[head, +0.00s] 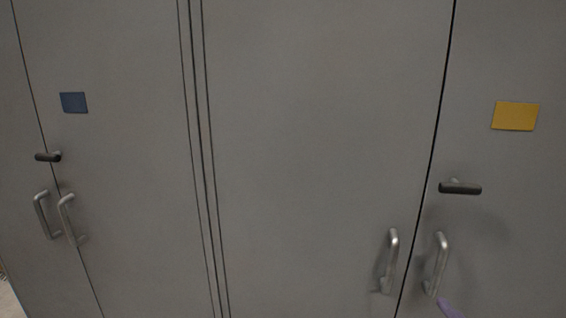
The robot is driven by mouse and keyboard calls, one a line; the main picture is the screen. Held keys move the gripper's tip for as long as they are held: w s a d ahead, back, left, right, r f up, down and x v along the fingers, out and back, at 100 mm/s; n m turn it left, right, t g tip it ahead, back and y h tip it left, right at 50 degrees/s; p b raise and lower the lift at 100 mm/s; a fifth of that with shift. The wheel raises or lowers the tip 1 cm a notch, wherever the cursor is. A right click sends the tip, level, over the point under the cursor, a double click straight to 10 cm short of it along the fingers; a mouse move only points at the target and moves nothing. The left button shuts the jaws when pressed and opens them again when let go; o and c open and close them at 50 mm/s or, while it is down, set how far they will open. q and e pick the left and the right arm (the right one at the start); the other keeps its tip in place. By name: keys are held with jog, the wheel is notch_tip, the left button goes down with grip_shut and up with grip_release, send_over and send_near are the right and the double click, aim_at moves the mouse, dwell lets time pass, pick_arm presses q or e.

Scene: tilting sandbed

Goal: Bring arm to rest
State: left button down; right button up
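Neither of my grippers can be made out in the head view, and no arm is recognisable. A small purple tip (449,309) pokes in at the bottom edge, right of the middle, just below a silver handle. Too little of it shows to tell what it belongs to.
Tall grey cabinets (320,130) fill the view, their doors flush. Silver bar handles stick out at left (68,220) and right (391,262). Dark latch handles (460,188) sit above them. A blue label (73,103) and a yellow label (515,116) mark doors.

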jog(key=s+a+f+m+g+y, duration=0.1)
jog(key=s+a+f+m+g, duration=0.1)
jog(key=s+f, duration=0.4)
jog(key=s+a+f+m+g+y, duration=0.2)
jog(key=s+a+f+m, duration=0.3)
jog(key=f, duration=0.8)
jog(key=s+a+f+m+g+y, duration=0.1)
jog(key=s+a+f+m+g, duration=0.1)
jog(key=s+a+f, duration=0.4)
notch_tip(320, 180, down, 4)
jog(key=shift+s+a+f+m+y, duration=0.1)
jog(key=shift+s+a+m+y, duration=0.25)
jog(key=shift+s+m, duration=0.3)
jog(key=shift+w, duration=0.1)
